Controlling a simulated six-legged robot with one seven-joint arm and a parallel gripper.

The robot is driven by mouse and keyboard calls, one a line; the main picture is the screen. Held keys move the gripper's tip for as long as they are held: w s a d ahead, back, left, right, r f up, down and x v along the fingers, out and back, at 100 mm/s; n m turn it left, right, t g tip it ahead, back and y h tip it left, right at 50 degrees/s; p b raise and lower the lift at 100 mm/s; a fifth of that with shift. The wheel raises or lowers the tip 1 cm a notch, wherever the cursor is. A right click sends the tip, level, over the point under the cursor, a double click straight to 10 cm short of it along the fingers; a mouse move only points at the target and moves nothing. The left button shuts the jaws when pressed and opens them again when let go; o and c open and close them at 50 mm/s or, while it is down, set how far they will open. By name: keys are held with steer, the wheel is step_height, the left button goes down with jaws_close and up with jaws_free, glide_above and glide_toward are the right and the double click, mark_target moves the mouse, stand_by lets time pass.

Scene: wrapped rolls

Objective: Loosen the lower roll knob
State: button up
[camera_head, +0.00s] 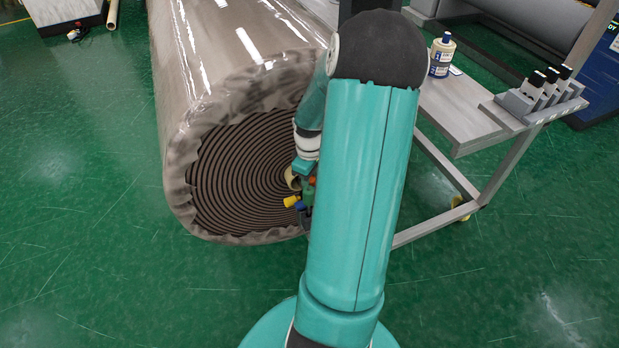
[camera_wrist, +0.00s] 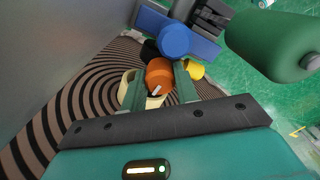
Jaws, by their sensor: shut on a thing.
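In the wrist view my gripper (camera_wrist: 158,84) has its two green fingers on either side of an orange knob (camera_wrist: 158,72) and is shut on it. The knob has a white mark on its face. A blue knob (camera_wrist: 174,40) stands just beyond it and a yellow knob (camera_wrist: 194,70) is to its right. In the head view my arm hides most of my gripper. The yellow knob (camera_head: 290,201) and blue knob (camera_head: 299,206) show beside the arm, by the roll's core. I cannot tell which knob is the lower roll knob.
A large plastic-wrapped roll (camera_head: 212,75) lies with its spiral end (camera_head: 235,175) facing me. Its beige core (camera_head: 291,178) shows beside my gripper. A grey bench (camera_head: 465,110) with a bottle (camera_head: 441,55) stands to the right.

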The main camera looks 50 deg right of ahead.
steer(key=o, duration=1)
step_height(320, 180, up, 14)
steer(key=shift+f, duration=0.1)
